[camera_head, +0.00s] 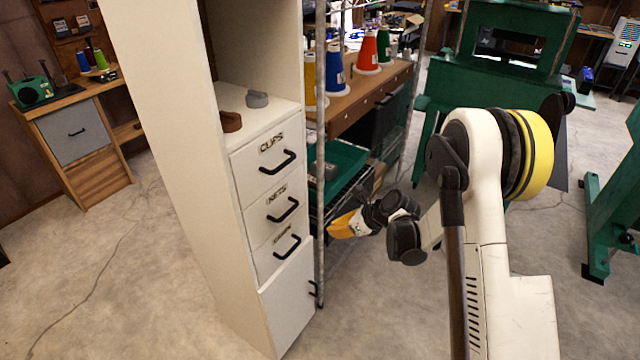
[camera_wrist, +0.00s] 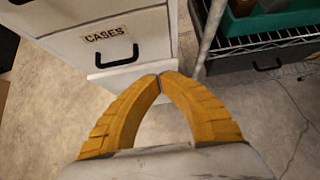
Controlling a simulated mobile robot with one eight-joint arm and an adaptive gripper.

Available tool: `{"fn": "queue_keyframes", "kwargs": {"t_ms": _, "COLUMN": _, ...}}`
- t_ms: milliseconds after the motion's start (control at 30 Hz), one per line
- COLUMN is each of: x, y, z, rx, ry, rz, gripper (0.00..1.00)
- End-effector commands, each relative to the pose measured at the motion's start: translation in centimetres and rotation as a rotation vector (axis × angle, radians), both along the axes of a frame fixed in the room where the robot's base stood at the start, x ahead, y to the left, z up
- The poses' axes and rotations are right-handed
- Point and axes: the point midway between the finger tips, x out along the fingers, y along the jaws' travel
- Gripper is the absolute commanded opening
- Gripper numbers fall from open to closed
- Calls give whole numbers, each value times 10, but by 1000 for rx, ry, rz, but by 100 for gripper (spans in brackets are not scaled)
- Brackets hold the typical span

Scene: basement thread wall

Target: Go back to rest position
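My gripper (camera_head: 345,226) shows in the head view as a yellow-orange tip at the end of my arm, right of the white cabinet and in front of the wire shelf. In the wrist view my gripper (camera_wrist: 160,77) has its two yellow-orange fingers meeting at the tips, with nothing between them. It is apart from the white cabinet (camera_head: 165,150). The cabinet's drawer labelled CASES (camera_wrist: 110,42) is straight ahead of the fingers in the wrist view. The drawers look closed.
A metal wire shelf (camera_wrist: 262,46) with a green bin (camera_head: 338,160) stands close behind my gripper. Thread cones, including a red one (camera_head: 368,52), stand on a wooden top. A green machine frame (camera_head: 490,80) is behind my arm. Bare floor (camera_head: 130,290) lies left of the cabinet.

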Motion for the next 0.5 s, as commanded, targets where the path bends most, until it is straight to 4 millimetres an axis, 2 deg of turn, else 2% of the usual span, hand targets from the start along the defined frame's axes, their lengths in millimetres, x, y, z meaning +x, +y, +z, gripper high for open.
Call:
{"fn": "queue_keyframes", "kwargs": {"t_ms": 133, "x": -1, "y": -1, "z": 4, "rx": -11, "ry": -9, "rz": 9, "gripper": 0}}
{"fn": "queue_keyframes", "kwargs": {"t_ms": 233, "x": -4, "y": -3, "z": 23, "rx": -62, "ry": -49, "rz": 55, "gripper": 0}}
{"fn": "queue_keyframes", "kwargs": {"t_ms": 367, "x": -19, "y": -11, "z": 71, "rx": -210, "ry": -157, "rz": 188, "gripper": 0}}
{"fn": "queue_keyframes", "kwargs": {"t_ms": 500, "x": -49, "y": -22, "z": 128, "rx": -418, "ry": -293, "rz": 384, "gripper": 0}}
